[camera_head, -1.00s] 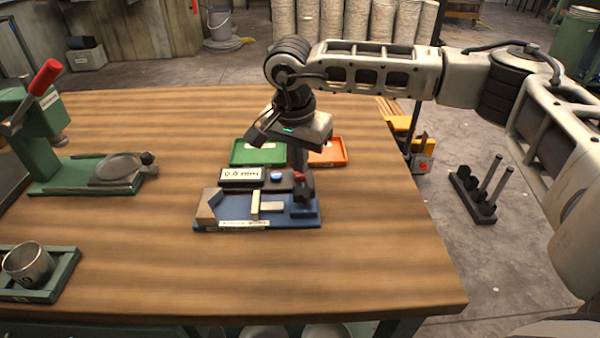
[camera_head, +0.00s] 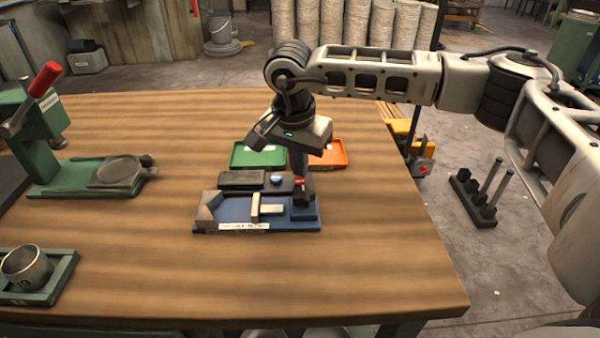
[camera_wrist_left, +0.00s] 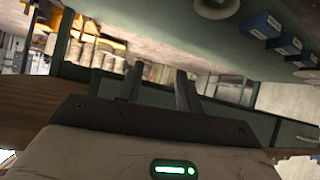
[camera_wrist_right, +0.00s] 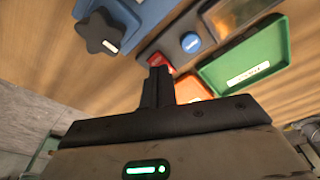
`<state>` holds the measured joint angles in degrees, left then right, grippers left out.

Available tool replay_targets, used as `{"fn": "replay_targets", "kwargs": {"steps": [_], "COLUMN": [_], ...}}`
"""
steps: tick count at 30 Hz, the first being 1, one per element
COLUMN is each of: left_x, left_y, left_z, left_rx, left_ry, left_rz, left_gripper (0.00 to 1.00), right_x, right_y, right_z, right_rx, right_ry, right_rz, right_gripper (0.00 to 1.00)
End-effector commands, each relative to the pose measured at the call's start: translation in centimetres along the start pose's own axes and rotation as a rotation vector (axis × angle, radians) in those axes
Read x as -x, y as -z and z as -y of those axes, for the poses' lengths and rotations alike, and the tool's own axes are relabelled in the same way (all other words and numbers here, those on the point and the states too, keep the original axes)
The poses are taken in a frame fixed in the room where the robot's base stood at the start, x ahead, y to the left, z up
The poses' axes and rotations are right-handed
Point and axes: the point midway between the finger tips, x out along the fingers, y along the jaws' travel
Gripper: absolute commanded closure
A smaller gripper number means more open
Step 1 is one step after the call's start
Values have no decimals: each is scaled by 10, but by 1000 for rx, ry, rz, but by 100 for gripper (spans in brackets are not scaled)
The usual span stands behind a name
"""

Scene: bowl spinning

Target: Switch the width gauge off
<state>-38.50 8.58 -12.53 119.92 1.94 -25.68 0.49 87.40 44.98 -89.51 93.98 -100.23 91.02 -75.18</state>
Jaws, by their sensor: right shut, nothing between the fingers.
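The width gauge has a blue base (camera_head: 236,213) with pale metal jaws. Its display (camera_head: 240,180) is dark and blank. Beside it are a blue button (camera_head: 276,180) and a red button (camera_wrist_right: 157,60). My right gripper (camera_wrist_right: 157,72) is shut and empty, with its fingertips pointing down at the red button. In the right wrist view the tips overlap the button's edge; I cannot tell whether they touch it. The blue button also shows there (camera_wrist_right: 190,42). My left gripper (camera_wrist_left: 158,75) is open and empty, away from the gauge and outside the head view.
Behind the gauge lie a green tray (camera_head: 257,155) and an orange tray (camera_head: 328,153). A green press (camera_head: 45,150) with a red lever stands at the left. A metal cup (camera_head: 26,266) sits in a holder at front left. The front middle of the table (camera_head: 270,280) is clear.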

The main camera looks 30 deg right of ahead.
Motion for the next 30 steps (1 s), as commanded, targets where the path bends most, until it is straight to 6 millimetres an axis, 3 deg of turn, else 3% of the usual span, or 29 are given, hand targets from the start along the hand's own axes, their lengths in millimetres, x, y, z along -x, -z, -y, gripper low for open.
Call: {"fn": "replay_targets", "kwargs": {"steps": [21, 30], "left_x": [21, 22], "left_y": [31, 33], "left_z": [-2, -2], "left_rx": [3, 3], "left_ry": [2, 2], "left_rz": [4, 0], "left_gripper": [64, 64], "right_x": [61, 62], "right_y": [9, 9], "right_z": [0, 0], "right_rx": [1, 1], "right_ry": [1, 1], "right_rz": [0, 0], "right_gripper": [100, 100]}}
